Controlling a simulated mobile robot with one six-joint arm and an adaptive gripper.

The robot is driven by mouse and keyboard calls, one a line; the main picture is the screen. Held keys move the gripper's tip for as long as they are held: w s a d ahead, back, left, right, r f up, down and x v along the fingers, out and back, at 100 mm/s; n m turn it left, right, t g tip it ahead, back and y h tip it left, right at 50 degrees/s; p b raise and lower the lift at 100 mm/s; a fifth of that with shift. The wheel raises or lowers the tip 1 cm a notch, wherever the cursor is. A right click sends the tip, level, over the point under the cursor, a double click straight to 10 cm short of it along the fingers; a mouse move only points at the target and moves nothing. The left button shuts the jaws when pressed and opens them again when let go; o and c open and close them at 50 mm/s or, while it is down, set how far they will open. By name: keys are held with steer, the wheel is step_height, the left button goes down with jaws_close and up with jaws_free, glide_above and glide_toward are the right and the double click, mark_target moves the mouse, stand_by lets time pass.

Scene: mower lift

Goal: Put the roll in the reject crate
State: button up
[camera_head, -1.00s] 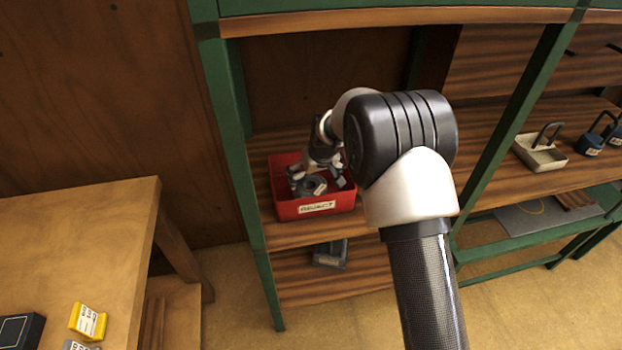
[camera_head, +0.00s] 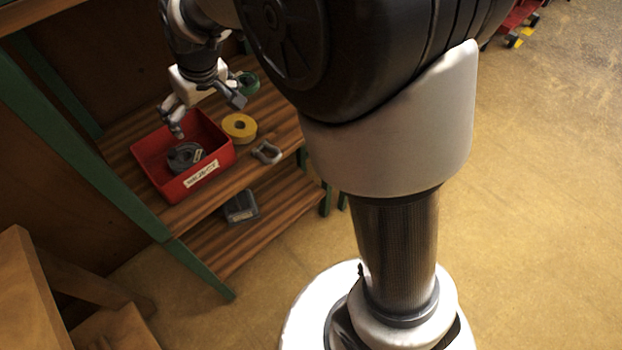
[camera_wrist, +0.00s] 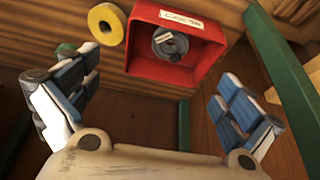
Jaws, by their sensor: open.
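The red reject crate (camera_head: 207,182) stands on the upper wooden shelf, its white label facing front. A dark grey roll (camera_head: 183,157) with a small pale tag lies inside it on the crate floor. My gripper (camera_head: 208,112) is open and empty above the crate, toward its back right. In the wrist view, my gripper's (camera_wrist: 157,105) two fingers are spread wide with nothing between them. The crate (camera_wrist: 194,18) and the roll (camera_wrist: 170,43) in it show ahead of the fingers, apart from them.
A yellow roll (camera_head: 239,127), a green roll (camera_head: 248,83) and a grey metal shackle-like piece (camera_head: 267,152) lie right of the crate. A grey tray-like item (camera_head: 240,207) lies on the lower shelf. A green shelf post (camera_head: 120,190) stands at the left.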

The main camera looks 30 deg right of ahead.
steer(key=s+d+r+m, duration=0.1)
steer(key=s+d+r, duration=0.25)
steer(key=s, duration=0.35)
steer(key=s+d+r+m, duration=0.1)
steer(key=s+d+r, duration=0.25)
steer(key=s, duration=0.35)
steer(key=s+d, duration=0.1)
steer(key=s, duration=0.7)
steer(key=s+d+f+m+h, duration=0.1)
steer(key=s+d, duration=0.1)
steer(key=s, duration=0.5)
steer(key=shift+s+f+m, duration=0.25)
steer(key=shift+s+m, duration=0.05)
steer(key=shift+s, duration=0.1)
